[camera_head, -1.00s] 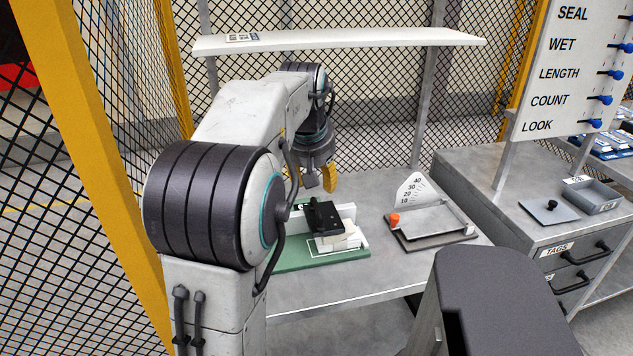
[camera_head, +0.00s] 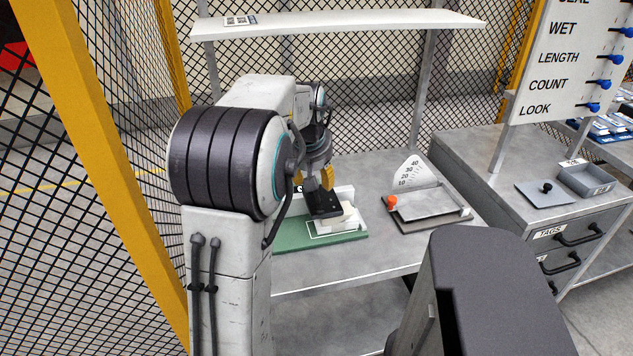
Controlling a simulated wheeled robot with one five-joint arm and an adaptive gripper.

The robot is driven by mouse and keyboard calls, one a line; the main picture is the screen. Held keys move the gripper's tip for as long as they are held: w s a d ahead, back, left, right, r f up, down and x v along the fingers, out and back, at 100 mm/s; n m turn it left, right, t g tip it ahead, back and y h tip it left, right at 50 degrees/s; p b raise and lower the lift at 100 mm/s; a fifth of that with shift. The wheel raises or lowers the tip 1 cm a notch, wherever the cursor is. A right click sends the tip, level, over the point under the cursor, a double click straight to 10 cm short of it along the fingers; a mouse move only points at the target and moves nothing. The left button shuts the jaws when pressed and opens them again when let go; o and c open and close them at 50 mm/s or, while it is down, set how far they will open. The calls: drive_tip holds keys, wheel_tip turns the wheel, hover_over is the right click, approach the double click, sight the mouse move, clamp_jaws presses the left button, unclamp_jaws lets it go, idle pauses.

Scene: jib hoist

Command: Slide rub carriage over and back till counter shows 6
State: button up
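The black rub carriage (camera_head: 327,209) sits on the green rub fixture (camera_head: 292,236) on the grey bench. A white block (camera_head: 347,221) shows beneath and right of it, within a white outline. My gripper (camera_head: 318,187) points down right above the carriage, its yellow fingertip close to the carriage top. Whether it touches or grips the carriage handle I cannot tell; the handle is hidden behind the fingers. A small black counter (camera_head: 299,189) shows at the fixture's back left, mostly hidden by my arm; its digits cannot be read.
A metal tray with an orange knob (camera_head: 391,202) and a dial (camera_head: 412,172) stands to the right on the bench. A white shelf (camera_head: 340,24) spans the back. At right are a drawer cabinet (camera_head: 545,240) and a board of labelled pegs (camera_head: 560,75). Mesh fencing stands left.

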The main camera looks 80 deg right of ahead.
sight(322, 193)
drive_tip(key=shift+x, duration=2.75)
clamp_jaws()
drive_tip(key=shift+a+f, duration=0.1)
drive_tip(key=shift+a, duration=0.1)
